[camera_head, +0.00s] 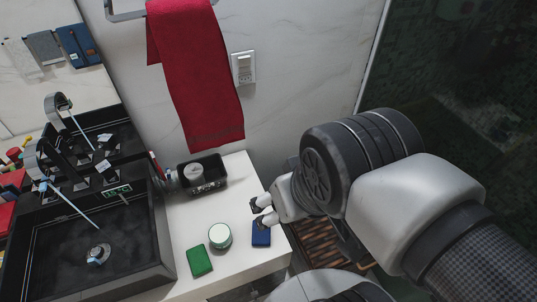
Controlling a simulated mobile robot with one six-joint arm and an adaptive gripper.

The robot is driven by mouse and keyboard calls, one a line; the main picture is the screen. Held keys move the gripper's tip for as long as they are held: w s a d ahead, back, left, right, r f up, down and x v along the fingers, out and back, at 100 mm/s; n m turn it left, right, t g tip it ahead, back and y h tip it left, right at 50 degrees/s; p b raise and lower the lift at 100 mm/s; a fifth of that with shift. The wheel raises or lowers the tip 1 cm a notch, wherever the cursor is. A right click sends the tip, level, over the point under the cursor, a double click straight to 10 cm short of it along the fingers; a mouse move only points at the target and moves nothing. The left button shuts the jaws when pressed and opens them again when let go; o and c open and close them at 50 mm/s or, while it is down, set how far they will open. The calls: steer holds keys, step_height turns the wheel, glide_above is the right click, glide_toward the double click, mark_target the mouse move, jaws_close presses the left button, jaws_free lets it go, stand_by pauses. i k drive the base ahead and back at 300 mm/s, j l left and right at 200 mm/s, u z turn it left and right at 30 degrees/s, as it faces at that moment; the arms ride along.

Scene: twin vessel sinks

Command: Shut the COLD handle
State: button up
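A black vessel sink (150,245) stands at the left. I cannot make out the COLD handle; the dark fittings behind the basin are too small to tell apart. A small white card (103,166) shows among them. My gripper (260,213) is over the right part of the white counter, well right of the sink, by a blue block. Its fingertips are apart with nothing seen between them.
On the white counter (190,222) are a green block (199,261), a round pale-green-topped jar (220,236), the blue block (261,233) and a black tray (208,181) with a cup. A red towel (195,75) hangs above. A mirror (25,95) stands behind the sink.

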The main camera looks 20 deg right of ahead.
mark_target(106, 170)
steer(key=i+j, duration=0.1)
steer(key=j, duration=0.4)
steer(key=i+j, duration=0.1)
steer(key=j, duration=0.35)
steer(key=i+j, duration=0.1)
steer(key=j, duration=0.4)
